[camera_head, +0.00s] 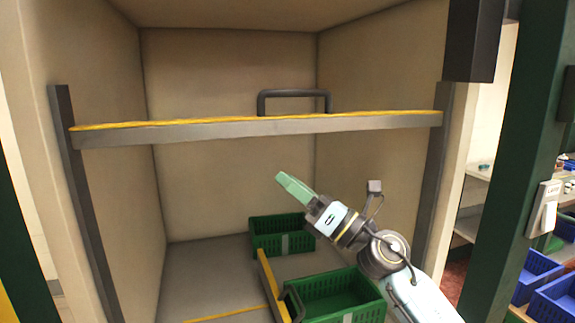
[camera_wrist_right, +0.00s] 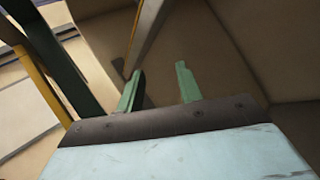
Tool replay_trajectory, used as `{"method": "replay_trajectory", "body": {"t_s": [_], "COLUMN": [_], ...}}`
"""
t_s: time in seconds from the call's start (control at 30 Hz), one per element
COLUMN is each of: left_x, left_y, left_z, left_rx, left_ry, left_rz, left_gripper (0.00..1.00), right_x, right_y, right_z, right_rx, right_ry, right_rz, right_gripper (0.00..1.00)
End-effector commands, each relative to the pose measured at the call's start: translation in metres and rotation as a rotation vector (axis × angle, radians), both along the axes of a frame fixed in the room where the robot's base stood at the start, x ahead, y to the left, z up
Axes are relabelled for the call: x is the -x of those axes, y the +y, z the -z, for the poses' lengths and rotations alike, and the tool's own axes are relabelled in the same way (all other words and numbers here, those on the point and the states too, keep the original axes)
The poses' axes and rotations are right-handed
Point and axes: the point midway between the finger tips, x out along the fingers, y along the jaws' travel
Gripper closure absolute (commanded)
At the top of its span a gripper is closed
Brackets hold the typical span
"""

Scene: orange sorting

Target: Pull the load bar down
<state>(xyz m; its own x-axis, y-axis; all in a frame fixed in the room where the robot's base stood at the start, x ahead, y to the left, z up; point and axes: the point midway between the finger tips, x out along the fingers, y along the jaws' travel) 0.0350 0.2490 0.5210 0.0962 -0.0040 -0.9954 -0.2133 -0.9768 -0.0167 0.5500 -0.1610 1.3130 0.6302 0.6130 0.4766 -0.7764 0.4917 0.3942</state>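The load bar (camera_head: 210,131) is a grey metal bar with a yellow top edge. It spans the front of a beige compartment, between two dark vertical rails. A dark handle (camera_head: 293,94) stands up from its middle. My right gripper (camera_head: 284,179) is below the bar and apart from it, right of the middle, pointing up and left. In the right wrist view its two green fingers (camera_wrist_right: 158,88) are spread with nothing between them. A slanted bar with a yellow edge, likely the load bar, shows at the top there (camera_wrist_right: 146,32). My left gripper is not in view.
Two green crates stand on the compartment floor, one farther back (camera_head: 268,228) and one nearer (camera_head: 365,292). A yellow-edged divider (camera_head: 266,280) stands beside them. A green post (camera_head: 507,190) with a switch box is at the right, with blue bins (camera_head: 552,300) beyond.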

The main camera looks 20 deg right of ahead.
Motion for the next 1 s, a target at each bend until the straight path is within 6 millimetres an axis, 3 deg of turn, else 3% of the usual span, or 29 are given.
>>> {"method": "replay_trajectory", "body": {"t_s": [0.03, 0.17, 0.3, 0.43, 0.53, 0.67, 0.87, 1.0], "left_x": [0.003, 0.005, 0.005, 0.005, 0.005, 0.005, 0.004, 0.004], "left_y": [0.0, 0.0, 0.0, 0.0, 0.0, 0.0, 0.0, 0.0], "left_z": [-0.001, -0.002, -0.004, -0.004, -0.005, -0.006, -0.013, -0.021], "left_rx": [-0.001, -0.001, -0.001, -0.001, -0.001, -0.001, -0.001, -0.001], "left_ry": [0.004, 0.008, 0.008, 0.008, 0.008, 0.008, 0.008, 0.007], "left_rz": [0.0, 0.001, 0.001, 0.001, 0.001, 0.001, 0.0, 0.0], "left_gripper": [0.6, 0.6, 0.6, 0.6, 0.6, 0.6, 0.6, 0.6], "right_x": [0.009, 0.023, 0.022, 0.021, 0.023, 0.022, 0.0, -0.027], "right_y": [0.012, 0.026, 0.003, -0.033, -0.055, -0.067, -0.057, -0.044], "right_z": [-0.036, -0.083, -0.12, -0.152, -0.169, -0.178, -0.174, -0.169], "right_rx": [0.212, 0.765, 1.29, 1.636, 1.792, 1.879, 1.884, 1.882], "right_ry": [-0.164, -0.501, -0.714, -0.772, -0.769, -0.755, -0.752, -0.75], "right_rz": [0.008, 0.094, 0.257, 0.405, 0.481, 0.525, 0.523, 0.521], "right_gripper": [0.64, 0.64, 0.64, 0.64, 0.64, 0.64, 0.64, 0.64]}}
